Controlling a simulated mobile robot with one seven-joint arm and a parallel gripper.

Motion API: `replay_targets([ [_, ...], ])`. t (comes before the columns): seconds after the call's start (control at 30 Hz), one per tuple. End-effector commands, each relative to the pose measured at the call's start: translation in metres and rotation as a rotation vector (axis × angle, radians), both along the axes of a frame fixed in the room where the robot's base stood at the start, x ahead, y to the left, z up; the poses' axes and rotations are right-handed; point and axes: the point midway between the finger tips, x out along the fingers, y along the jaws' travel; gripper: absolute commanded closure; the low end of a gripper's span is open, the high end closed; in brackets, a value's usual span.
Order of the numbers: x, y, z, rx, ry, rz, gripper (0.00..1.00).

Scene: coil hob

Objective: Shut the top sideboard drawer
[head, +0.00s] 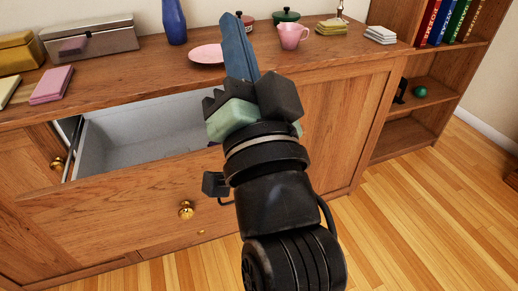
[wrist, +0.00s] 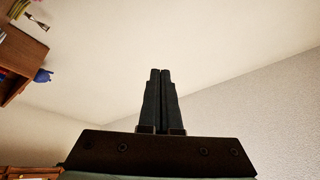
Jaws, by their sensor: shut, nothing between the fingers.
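The top sideboard drawer (head: 110,205) stands pulled out in the head view, with its pale grey inside showing and a round brass knob (head: 186,210) on its wooden front. The right part of the drawer is hidden behind my arm. My gripper (head: 236,22) points up and away above the sideboard (head: 345,62), apart from the drawer front. Its fingers are shut with nothing between them. In the wrist view the two fingers (wrist: 160,75) lie side by side against a pale wall and ceiling.
On the sideboard top are a blue vase (head: 174,22), a pink plate (head: 206,54), a pink jug (head: 291,36), a green pot (head: 286,16) and a grey box (head: 90,38). A bookcase (head: 410,125) stands at the right. The wooden floor (head: 440,220) is clear at the lower right.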

Motion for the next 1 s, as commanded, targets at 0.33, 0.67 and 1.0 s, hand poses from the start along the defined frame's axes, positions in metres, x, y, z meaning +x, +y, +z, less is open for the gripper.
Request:
replay_targets([
  [0.33,-0.007,-0.011,-0.196,1.104,0.612,0.432,1.0],
  [0.67,-0.084,-0.031,-0.303,2.183,0.794,0.564,1.0],
  [1.0,-0.073,-0.026,-0.313,2.33,0.784,0.587,1.0],
])
